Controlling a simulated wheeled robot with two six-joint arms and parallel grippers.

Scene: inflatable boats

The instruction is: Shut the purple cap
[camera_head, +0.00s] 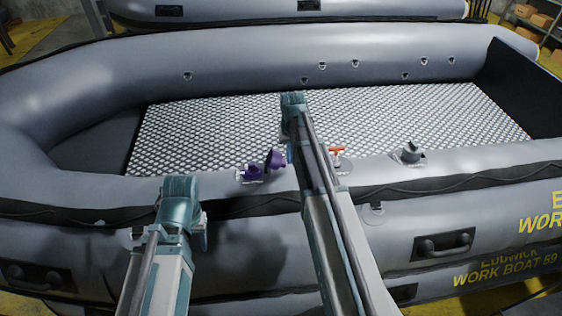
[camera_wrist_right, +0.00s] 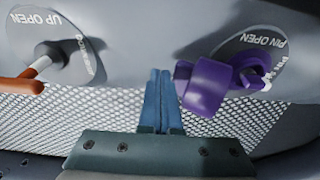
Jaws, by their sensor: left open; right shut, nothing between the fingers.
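The purple cap (camera_head: 274,159) stands open beside its purple valve (camera_head: 250,173) on the near tube of the grey boat. In the right wrist view the purple cap (camera_wrist_right: 203,86) is tilted up beside the purple valve (camera_wrist_right: 252,72), on a round plate marked "PIN OPEN". My right gripper (camera_head: 290,153) is shut and empty, just right of the cap. In the right wrist view its fingers (camera_wrist_right: 158,100) are together, close beside the cap; contact cannot be told. My left gripper (camera_head: 180,232) is open over the near tube, at lower left; its fingers are mostly hidden by the wrist.
An orange T-shaped valve (camera_head: 337,151) and a grey capped valve (camera_head: 411,152) sit to the right along the near tube. The mesh floor (camera_head: 400,115) inside the boat is clear. A black handle (camera_head: 443,243) is on the outer side.

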